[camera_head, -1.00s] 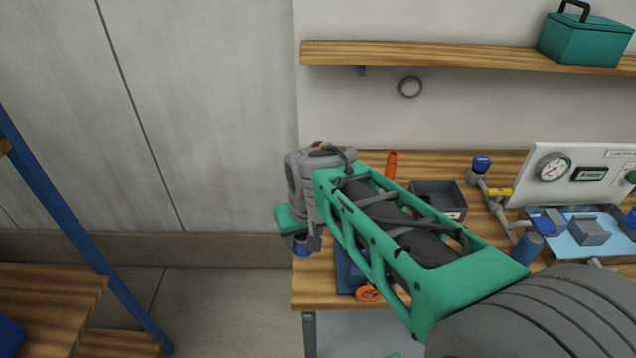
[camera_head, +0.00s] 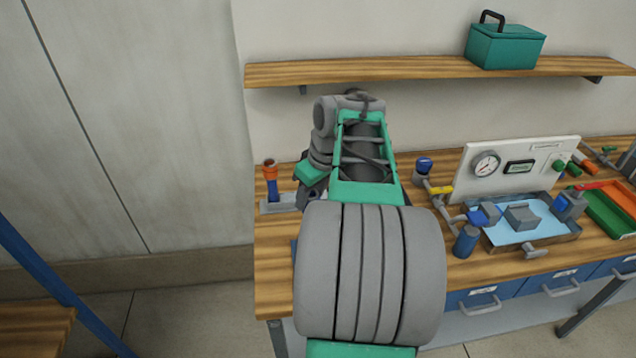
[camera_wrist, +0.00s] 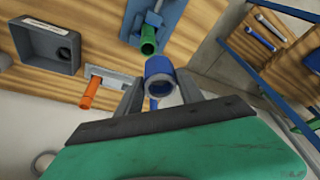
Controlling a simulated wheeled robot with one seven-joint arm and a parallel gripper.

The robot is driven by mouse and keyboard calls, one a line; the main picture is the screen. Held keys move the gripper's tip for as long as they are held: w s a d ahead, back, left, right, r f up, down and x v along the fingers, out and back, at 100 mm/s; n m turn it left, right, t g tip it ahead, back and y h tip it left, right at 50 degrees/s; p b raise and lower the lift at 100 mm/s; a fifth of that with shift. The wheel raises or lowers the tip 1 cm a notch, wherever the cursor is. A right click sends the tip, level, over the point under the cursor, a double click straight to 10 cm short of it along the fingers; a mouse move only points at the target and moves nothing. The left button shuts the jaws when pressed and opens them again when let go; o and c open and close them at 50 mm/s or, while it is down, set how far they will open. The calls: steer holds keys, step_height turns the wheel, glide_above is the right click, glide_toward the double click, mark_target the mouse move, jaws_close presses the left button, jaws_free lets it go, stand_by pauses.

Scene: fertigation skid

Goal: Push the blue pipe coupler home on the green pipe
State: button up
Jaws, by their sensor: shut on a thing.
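The blue pipe coupler (camera_wrist: 159,75) is a short ring-like tube held between the two grey fingers of my gripper (camera_wrist: 158,82) in the wrist view. One open end of it faces the camera. The green pipe (camera_wrist: 148,41) lies just beyond the coupler, on a blue plate (camera_wrist: 156,20). The two look close and roughly in line, but I cannot tell whether they touch. In the head view my gripper (camera_head: 308,192) is low over the bench's left part. There, my arm hides the green pipe, and the coupler cannot be made out.
An orange pipe (camera_wrist: 90,92) stands on a grey strip beside my gripper. A grey bin (camera_wrist: 45,47) is nearby. A gauge panel (camera_head: 515,172) and blue tray (camera_head: 550,238) stand to the right.

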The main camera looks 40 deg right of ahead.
steer(key=shift+s+d+r, duration=0.2)
steer(key=shift+s+d, duration=0.25)
steer(key=shift+d, duration=0.2)
steer(key=shift+d+f, duration=0.1)
steer(key=shift+f+b, duration=1.45)
steer(key=shift+f, duration=0.35)
steer(key=shift+s+f+b, duration=0.2)
steer(key=shift+f+b, duration=0.4)
steer(key=shift+f+b, duration=0.4)
steer(key=shift+b, duration=0.05)
